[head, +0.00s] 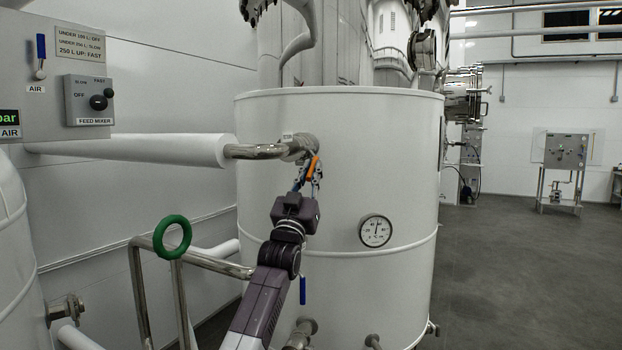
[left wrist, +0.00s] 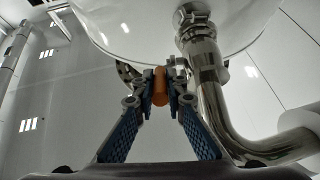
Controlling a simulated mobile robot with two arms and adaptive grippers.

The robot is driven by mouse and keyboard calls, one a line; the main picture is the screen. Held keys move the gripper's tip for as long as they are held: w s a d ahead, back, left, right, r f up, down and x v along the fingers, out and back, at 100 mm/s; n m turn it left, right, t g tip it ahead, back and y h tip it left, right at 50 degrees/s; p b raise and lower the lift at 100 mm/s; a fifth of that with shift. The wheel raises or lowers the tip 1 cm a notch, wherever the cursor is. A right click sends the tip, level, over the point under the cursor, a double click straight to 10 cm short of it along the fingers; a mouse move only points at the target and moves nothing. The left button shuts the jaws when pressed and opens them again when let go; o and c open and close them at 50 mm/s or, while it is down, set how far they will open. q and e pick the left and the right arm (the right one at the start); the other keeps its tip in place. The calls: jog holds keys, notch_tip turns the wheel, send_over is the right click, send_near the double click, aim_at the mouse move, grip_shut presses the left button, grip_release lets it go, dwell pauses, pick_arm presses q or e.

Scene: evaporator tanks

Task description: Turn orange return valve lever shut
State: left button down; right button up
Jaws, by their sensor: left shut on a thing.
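The orange return valve lever (head: 313,166) is at the upper left front of the white tank (head: 345,140), just below the steel pipe fitting. In the left wrist view the orange lever (left wrist: 160,86) is upright between the two blue fingers. My left gripper (head: 306,178) is shut on the lever; it also shows in the left wrist view (left wrist: 160,92). The fingers hide part of the lever and most of the valve body. My right gripper is in neither view.
A steel pipe (head: 255,151) runs left from the valve into a white insulated pipe (head: 130,149). A dial gauge (head: 375,231) is on the tank to the right.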

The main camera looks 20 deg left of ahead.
pick_arm(q)
jog(key=shift+f, duration=0.1)
dwell(0.4)
jog(key=c, duration=2)
grip_release()
jog(key=shift+w, duration=0.1)
jog(key=shift+o, duration=0.2)
jog(key=v, duration=1.2)
